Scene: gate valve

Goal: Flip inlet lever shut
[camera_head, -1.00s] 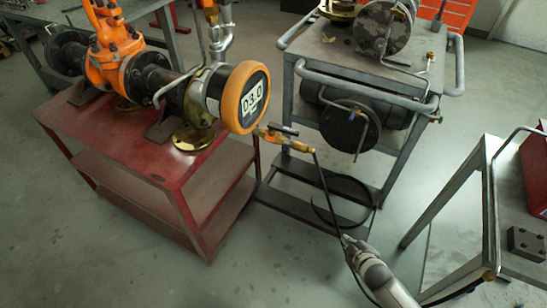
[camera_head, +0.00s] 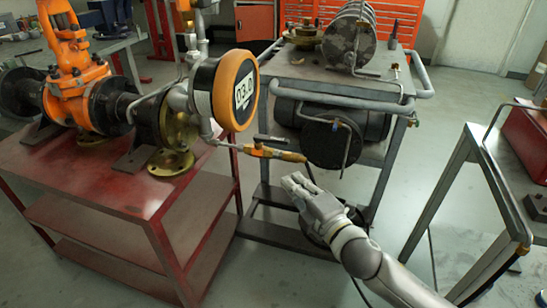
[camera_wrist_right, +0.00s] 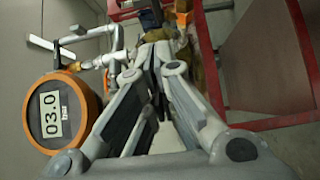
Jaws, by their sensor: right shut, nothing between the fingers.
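The small inlet valve (camera_head: 275,153) is orange and brass, at the end of a thin pipe right of the round gauge (camera_head: 236,92). Its dark lever (camera_head: 270,139) lies just above the valve body, roughly along it. My right gripper (camera_head: 291,180) is shut and empty, a little below and in front of the valve, apart from it in the head view. In the right wrist view the shut fingers (camera_wrist_right: 154,62) point toward brass parts (camera_wrist_right: 182,50), partly hidden behind them. The gauge (camera_wrist_right: 55,115) there reads 03.0. My left gripper is not in view.
The orange gate valve (camera_head: 70,75) and pipe stand on a red table (camera_head: 90,190) at left. A grey cart (camera_head: 345,88) with a dark cylinder stands behind my gripper. Another grey table (camera_head: 500,195) is at right. A dark hose hangs below the valve.

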